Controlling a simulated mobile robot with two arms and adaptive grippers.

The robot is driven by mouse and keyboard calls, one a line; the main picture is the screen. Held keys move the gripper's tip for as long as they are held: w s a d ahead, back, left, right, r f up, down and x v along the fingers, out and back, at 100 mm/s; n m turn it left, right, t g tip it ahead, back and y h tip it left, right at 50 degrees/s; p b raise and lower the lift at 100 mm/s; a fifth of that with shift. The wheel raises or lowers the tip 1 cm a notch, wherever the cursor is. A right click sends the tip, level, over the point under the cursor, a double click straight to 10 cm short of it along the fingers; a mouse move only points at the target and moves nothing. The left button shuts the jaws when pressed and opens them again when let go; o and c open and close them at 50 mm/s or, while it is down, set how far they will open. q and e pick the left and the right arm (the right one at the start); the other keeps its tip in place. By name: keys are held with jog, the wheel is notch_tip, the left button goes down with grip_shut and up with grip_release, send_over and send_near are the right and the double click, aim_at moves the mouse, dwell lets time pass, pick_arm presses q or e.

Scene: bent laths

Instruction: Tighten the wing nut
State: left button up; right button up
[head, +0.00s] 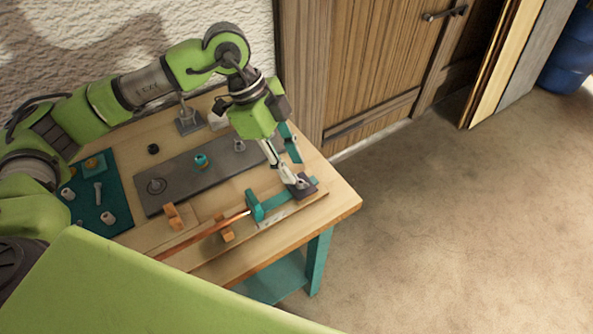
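My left gripper (296,180) points down at the right end of the workbench, by a dark block (308,191) at the end of a teal bar (290,196). I cannot tell whether its fingers are open or shut. No wing nut can be made out; the gripper covers part of this spot. A teal clamp-like block (255,205) stands just left of it. A thin reddish lath (205,234) runs from that block down to the left, past orange wooden blocks (173,216). My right gripper is not in view.
The wooden workbench (343,200) has a grey plate (180,172) with round fittings and a teal mat (118,208) with small parts. A grey stand (187,120) is near the wall. A wooden door (350,70) is behind; the floor to the right is clear.

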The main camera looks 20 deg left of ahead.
aim_at(300, 181)
pick_arm(q)
jog(key=shift+x, duration=1.95)
grip_shut()
